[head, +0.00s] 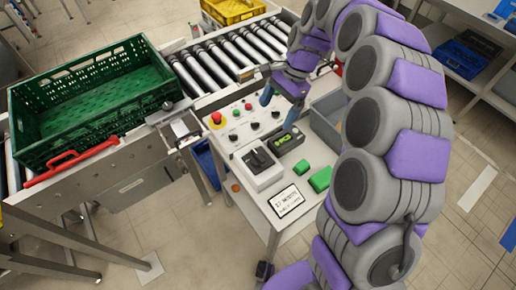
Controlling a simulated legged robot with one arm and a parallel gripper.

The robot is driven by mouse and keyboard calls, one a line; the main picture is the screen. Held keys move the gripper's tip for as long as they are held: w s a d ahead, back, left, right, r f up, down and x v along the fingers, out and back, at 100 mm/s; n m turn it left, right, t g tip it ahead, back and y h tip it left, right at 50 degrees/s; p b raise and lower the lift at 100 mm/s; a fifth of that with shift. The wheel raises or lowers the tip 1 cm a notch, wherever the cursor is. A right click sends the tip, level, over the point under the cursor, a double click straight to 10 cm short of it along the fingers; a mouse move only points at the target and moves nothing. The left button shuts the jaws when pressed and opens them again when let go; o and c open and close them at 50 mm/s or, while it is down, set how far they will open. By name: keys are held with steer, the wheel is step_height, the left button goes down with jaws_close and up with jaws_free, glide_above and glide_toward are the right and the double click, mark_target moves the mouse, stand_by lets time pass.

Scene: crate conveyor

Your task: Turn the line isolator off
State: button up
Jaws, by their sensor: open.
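The line isolator appears to be the light grey box (257,165) with a black handle on its top, standing on the front left part of the control panel (236,138). The exact angle of the handle is too small to read. My gripper (280,102) is open and empty above the far part of the panel, beyond the box and apart from it. Its blue fingers point down near the panel's buttons and knobs.
A red mushroom button (216,118) stands at the panel's left. A green block (320,179), a label plate (286,200), a small device with a green display (287,140) and a grey bin (326,118) are near. A green crate (92,90) sits on the roller conveyor (226,58), left.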

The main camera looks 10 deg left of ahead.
mark_target(259, 155)
steer(key=b+x, duration=0.1)
steer(key=x, duration=0.7)
steer(key=b+x, duration=0.1)
steer(key=x, duration=0.8)
steer(key=shift+s+d+f, duration=0.1)
steer(key=shift+d, duration=0.15)
steer(key=shift+a, duration=0.1)
steer(key=shift+c, duration=0.2)
steer(key=c, duration=1)
